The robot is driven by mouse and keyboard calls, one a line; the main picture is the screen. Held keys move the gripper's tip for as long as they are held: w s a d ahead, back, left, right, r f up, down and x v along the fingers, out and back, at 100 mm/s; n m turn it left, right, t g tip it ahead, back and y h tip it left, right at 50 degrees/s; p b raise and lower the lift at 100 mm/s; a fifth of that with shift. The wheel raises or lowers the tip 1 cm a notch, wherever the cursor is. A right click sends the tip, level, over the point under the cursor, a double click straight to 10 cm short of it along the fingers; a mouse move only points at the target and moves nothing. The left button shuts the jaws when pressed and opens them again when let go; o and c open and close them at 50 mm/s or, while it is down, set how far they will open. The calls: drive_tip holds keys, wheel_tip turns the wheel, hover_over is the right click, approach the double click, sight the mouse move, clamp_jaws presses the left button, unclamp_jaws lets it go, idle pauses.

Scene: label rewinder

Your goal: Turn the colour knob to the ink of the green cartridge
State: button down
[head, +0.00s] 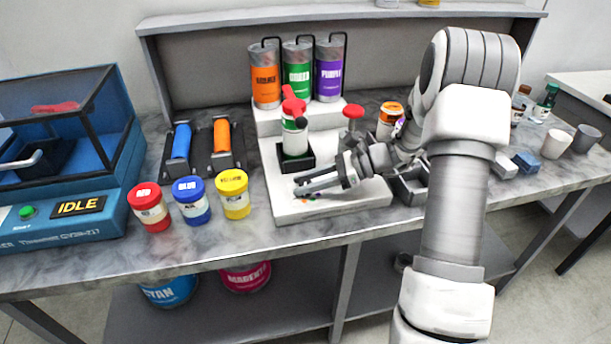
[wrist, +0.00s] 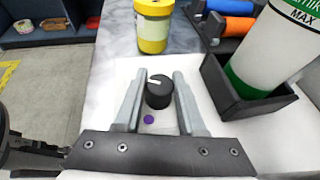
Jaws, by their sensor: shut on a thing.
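The colour knob (wrist: 158,92) is a small black dial with a white pointer line, on the front of the white machine base (head: 347,207). In the wrist view the pointer faces the far side, slightly left. A purple dot (wrist: 149,119) lies on the near side of the knob. My gripper (head: 315,187) is shut on the knob, one finger on each side. In the head view the fingers mostly hide the knob, and small coloured marks show beside them. The green cartridge (head: 298,77) stands at the back between an orange cartridge (head: 265,79) and a purple one (head: 329,72).
A bottle with a green band and red top (head: 294,130) stands in a black holder close to my gripper. Red (head: 150,210), blue (head: 193,204) and yellow (head: 234,196) jars stand to the left. A red button (head: 353,112) rises behind my gripper.

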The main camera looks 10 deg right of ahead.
sight(308, 182)
drive_tip(key=shift+n+g+p, duration=0.75)
drive_tip(key=shift+n+g, duration=0.95)
drive_tip(key=shift+g, duration=0.3)
drive_tip(key=c, duration=0.5)
unclamp_jaws()
drive_tip(key=r, duration=0.4)
drive_tip(key=shift+s+d+r, duration=0.1)
drive_tip(key=shift+d+r, duration=0.2)
drive_tip(key=s+d+r, duration=0.5)
drive_tip(key=d+r, duration=0.1)
drive_tip(key=d, duration=0.3)
drive_tip(key=shift+s+d+r+p, duration=0.2)
drive_tip(key=shift+s+d+p, duration=0.05)
drive_tip(key=shift+s+p, duration=0.2)
drive_tip(key=shift+w, duration=0.1)
